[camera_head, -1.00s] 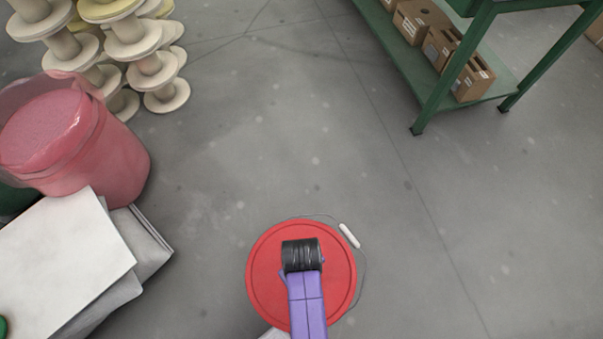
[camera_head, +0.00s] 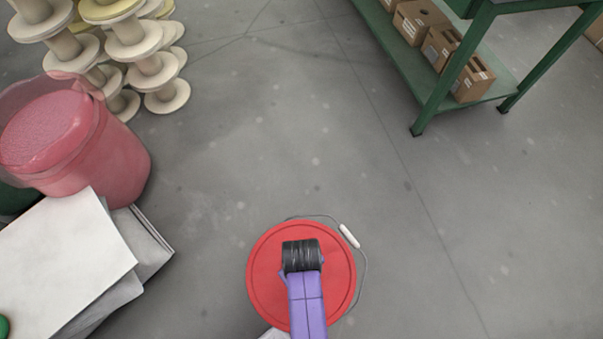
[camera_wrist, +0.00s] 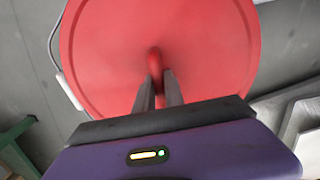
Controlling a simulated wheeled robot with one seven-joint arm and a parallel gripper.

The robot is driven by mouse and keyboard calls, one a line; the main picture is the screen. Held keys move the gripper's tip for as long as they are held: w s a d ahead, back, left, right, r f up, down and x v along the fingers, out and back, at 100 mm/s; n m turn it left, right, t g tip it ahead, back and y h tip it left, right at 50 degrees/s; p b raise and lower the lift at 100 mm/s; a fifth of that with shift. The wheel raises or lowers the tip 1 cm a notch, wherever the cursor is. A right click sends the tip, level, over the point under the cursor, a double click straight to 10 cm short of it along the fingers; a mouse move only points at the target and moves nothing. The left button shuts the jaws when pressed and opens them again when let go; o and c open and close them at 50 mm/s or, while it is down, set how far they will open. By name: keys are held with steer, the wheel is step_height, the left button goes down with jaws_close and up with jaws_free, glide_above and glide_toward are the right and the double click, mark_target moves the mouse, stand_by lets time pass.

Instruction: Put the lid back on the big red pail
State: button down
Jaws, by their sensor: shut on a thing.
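The round red lid (camera_head: 265,275) is low in the head view and fills much of the wrist view (camera_wrist: 210,40). My gripper (camera_wrist: 157,85) is shut on the small red knob (camera_wrist: 154,60) at its centre. The fingertips are hidden in the head view by my wrist. A thin wire bail with a white grip (camera_head: 349,236) shows past the lid's upper right edge. It appears to belong to a pail under the lid, whose body is hidden. I cannot tell whether the lid touches its rim.
A pinkish-red tub (camera_head: 115,160) stands at the left, beside white sheets or boards (camera_head: 65,260). Pale spools (camera_head: 150,70) are stacked behind it. A green shelf (camera_head: 500,85) with cardboard boxes (camera_head: 470,80) stands at upper right. The middle floor is clear.

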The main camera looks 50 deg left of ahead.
steer(key=c, duration=0.9)
jaws_free()
steer(key=shift+o, duration=0.2)
steer(key=shift+r, duration=0.1)
steer(key=shift+r+p, duration=3.45)
steer(key=shift+p, duration=0.35)
jaws_close()
steer(key=shift+f+b, duration=0.95)
steer(key=shift+f, duration=0.4)
